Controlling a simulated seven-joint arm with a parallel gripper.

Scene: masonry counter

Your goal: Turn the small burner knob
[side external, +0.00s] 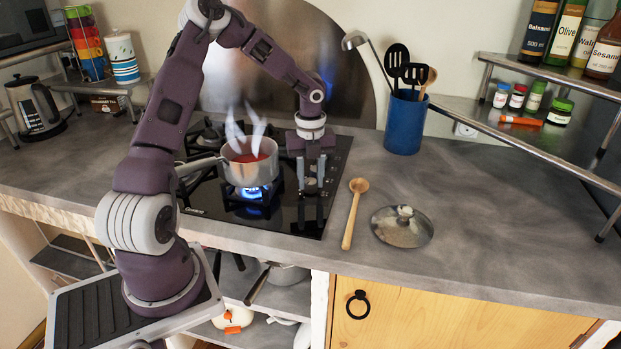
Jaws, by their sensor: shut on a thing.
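My gripper (311,179) points straight down over the right side of the black glass hob (222,213). Its two fingers are shut on a small burner knob (311,186), which shows only in part between the fingertips. The angle of the knob cannot be made out. A steel saucepan (250,170) with red contents stands on a burner to the left of my gripper. A blue flame (254,192) burns under the pan, and pale steam rises from it.
A wooden spoon (350,215) and a glass lid (402,227) lie right of the hob. A blue utensil pot (404,123) stands behind them. The pan's handle (197,165) points left, close to my arm. The counter's right part is clear.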

